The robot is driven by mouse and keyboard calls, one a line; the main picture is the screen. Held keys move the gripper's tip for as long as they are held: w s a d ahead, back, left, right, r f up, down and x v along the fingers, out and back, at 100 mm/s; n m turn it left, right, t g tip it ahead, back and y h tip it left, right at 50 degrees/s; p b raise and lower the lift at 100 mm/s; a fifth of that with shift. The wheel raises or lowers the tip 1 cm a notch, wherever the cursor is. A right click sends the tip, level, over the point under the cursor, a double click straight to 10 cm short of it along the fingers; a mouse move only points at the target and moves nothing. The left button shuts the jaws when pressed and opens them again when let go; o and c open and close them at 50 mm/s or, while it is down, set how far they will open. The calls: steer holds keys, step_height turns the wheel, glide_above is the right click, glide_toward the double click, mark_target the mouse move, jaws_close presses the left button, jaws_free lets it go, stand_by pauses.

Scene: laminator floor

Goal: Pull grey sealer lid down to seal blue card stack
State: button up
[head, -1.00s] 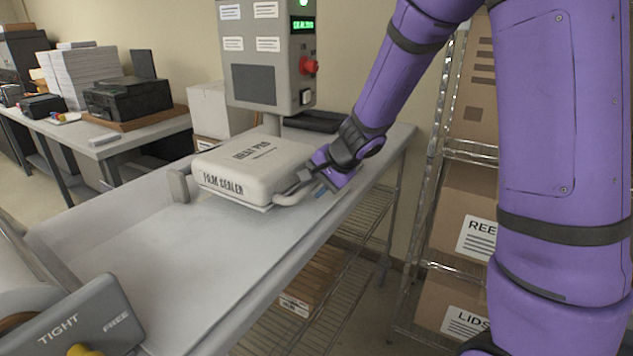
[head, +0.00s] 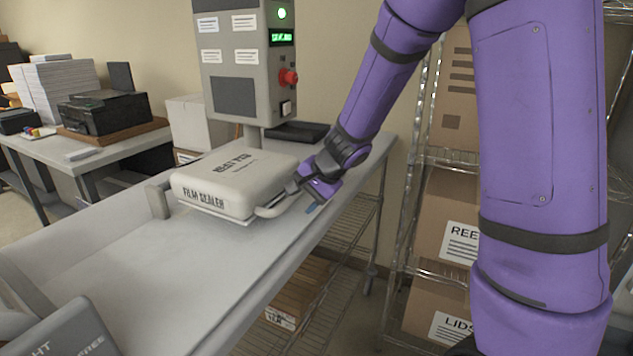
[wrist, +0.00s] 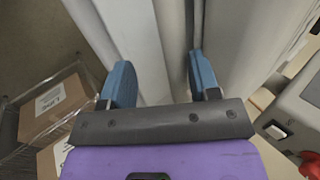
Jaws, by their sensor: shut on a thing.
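The light grey sealer lid (head: 240,178), marked FILM SEALER and HEAT PAD, lies flat and low over its base on the bench. Its bar handle (head: 272,210) sticks out at the right front corner. My gripper (head: 312,206) is at that handle on the lid's right side. In the wrist view, my gripper's blue fingers (wrist: 160,85) are shut on the pale handle bar (wrist: 178,50) between them. The blue card stack is not visible.
A control box (head: 243,65) with a green lamp and red knob stands behind the lid. A grey TIGHT/FREE plate (head: 75,335) is at the front left. A wire rack with boxes (head: 450,225) stands right of the bench. The bench top (head: 140,260) in front is clear.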

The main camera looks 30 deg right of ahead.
steer(key=v, duration=0.9)
steer(key=shift+s+d+r, duration=0.1)
steer(key=shift+r, duration=0.1)
steer(key=s+r+n+h, duration=0.1)
steer(key=s+r+n, duration=0.2)
steer(key=s, duration=0.5)
steer(key=s+r+n+h, duration=0.2)
steer(key=s+r+n, duration=0.1)
steer(key=s, duration=0.5)
steer(key=s+r+n+h, duration=0.1)
steer(key=s+r+n, duration=0.2)
steer(key=s, duration=0.6)
steer(key=shift+d+r+n+g, duration=0.3)
steer(key=shift+r+n, duration=0.1)
steer(key=shift+n, duration=0.4)
stand_by(0.8)
